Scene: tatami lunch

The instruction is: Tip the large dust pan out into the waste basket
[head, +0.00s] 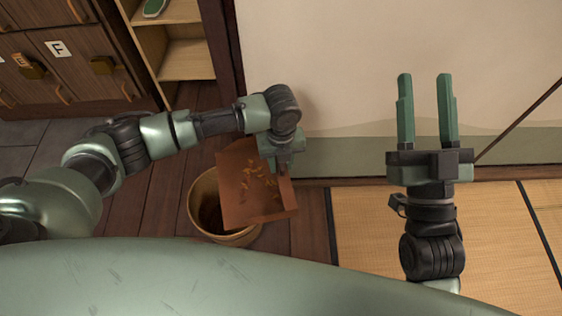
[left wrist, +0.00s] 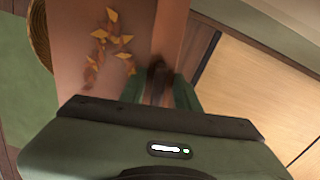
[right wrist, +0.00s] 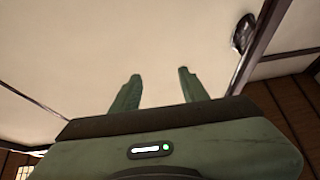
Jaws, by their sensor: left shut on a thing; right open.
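The large dust pan (head: 235,200) is reddish brown and shows in the head view above the waste basket, covering part of its mouth. Yellow-orange leaves (head: 268,185) lie on the pan. They also show on the pan (left wrist: 75,65) in the left wrist view. My left gripper (head: 280,158) is shut on the dust pan at its upper right side; the exact grip is partly hidden. The round tan waste basket (head: 199,222) stands on the floor under the pan, and its inside looks dark. My right gripper (head: 427,105) is open and empty, pointing at the wall, away from the pan.
A tatami mat (head: 370,230) lies to the right of a dark wooden floor (head: 165,195). A pale wall (head: 340,60) stands behind. Wooden shelves (head: 187,62) and lockers (head: 85,75) are at the upper left.

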